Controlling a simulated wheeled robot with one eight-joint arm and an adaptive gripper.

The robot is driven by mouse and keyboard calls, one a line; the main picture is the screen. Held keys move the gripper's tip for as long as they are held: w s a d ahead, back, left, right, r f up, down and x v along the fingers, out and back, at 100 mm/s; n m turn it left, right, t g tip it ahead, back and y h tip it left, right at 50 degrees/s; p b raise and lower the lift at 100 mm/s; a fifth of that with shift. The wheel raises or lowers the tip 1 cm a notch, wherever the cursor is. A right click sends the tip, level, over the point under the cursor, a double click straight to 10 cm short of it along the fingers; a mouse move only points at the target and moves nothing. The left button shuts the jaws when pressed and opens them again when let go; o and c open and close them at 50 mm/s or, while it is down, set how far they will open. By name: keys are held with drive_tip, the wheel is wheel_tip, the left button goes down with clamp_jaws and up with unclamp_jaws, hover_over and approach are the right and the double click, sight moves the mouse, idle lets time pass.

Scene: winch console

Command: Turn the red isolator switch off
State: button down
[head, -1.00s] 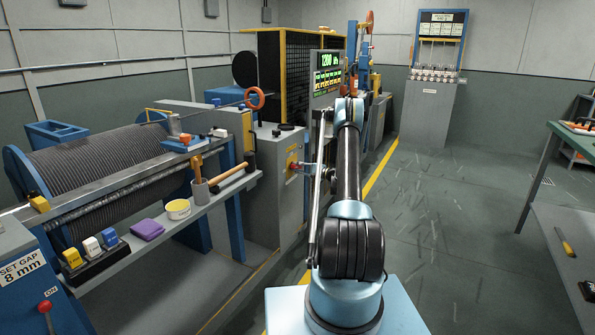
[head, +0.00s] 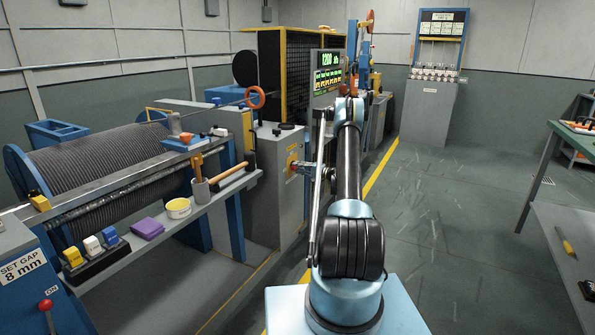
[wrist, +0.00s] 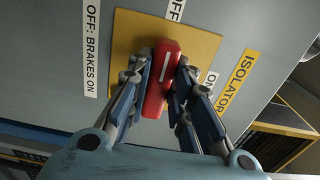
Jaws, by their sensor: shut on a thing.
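The red isolator switch (wrist: 158,92) is a bar-shaped handle with a white line, on a yellow plate (wrist: 208,44) in the wrist view. The handle stands nearly upright in the picture, leaning slightly right at its top. Its white line points up toward the partly cropped OFF label (wrist: 176,10). The ON label (wrist: 211,78) is to its right. My gripper (wrist: 162,70) is shut on the handle, one finger on each side. In the head view my gripper (head: 303,168) is at the grey cabinet's face, and the red handle is hard to make out there.
An "OFF: BRAKES ON" label (wrist: 92,48) and a yellow ISOLATOR label (wrist: 237,83) flank the plate. The display screen (head: 327,80) stands above and beyond my gripper. The cable drum (head: 100,165) and tool shelf (head: 215,195) are at left. Floor at right is open.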

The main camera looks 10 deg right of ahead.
drive_tip(key=shift+d+f, duration=0.1)
drive_tip(key=shift+f, duration=0.05)
drive_tip(key=c, duration=1.4)
unclamp_jaws()
drive_tip(key=shift+c, duration=0.2)
drive_tip(key=v, duration=1.2)
